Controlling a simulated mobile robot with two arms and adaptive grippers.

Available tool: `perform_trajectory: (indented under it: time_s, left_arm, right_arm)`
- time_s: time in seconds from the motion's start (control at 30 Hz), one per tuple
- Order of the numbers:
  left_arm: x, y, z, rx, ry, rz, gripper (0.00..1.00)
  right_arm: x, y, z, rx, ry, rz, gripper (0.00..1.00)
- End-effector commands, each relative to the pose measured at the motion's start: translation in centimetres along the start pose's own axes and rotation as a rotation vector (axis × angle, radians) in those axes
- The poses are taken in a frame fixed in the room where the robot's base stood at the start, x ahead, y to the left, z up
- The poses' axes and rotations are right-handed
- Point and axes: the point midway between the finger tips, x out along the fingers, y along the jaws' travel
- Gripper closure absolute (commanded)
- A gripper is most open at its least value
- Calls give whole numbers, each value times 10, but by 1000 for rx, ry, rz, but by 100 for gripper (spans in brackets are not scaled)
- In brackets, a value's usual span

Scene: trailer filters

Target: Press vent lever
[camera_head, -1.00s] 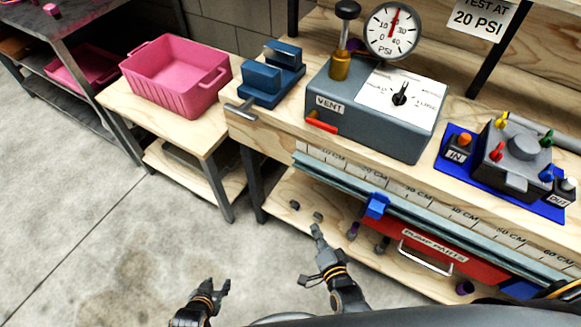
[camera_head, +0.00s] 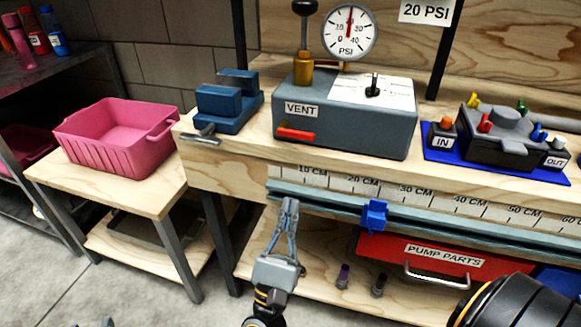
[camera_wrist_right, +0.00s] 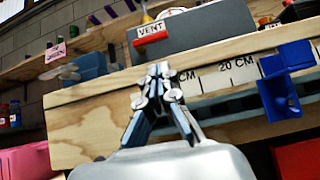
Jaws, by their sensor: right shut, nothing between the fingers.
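The red vent lever (camera_head: 295,134) is on the front of the grey test box (camera_head: 345,122), just below the VENT label (camera_head: 301,109). In the right wrist view the red lever (camera_wrist_right: 151,37) shows at the top, under the label. My right gripper (camera_head: 290,203) is shut and empty. It is in front of the bench edge, below the lever and apart from it. In the right wrist view its fingertips (camera_wrist_right: 157,70) point up toward the bench front. Only a small tip of my left gripper (camera_head: 107,322) shows at the bottom edge of the head view.
A pressure gauge (camera_head: 349,31) stands above the box. A blue vise (camera_head: 228,102) with a grey handle is left of it. A blue tray (camera_head: 440,157) with a valve block is to the right. The ruler rail with a blue slider (camera_head: 374,215) runs along the bench front.

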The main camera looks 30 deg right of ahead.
Motion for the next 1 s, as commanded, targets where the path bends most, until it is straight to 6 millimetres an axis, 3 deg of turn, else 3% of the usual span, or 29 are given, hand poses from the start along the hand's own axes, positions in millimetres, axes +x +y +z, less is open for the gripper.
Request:
perform_trajectory:
  time_s: [0.33,0.7,1.0]
  left_arm:
    - [0,0,2,0,-16,-1,60]
    - [-8,-4,30,0,-167,-9,60]
    - [-13,-6,43,0,-236,-14,60]
  right_arm:
    - [9,1,0,-4,-1,2,100]
    - [73,1,1,-5,-2,2,100]
    - [100,1,0,-6,0,4,100]
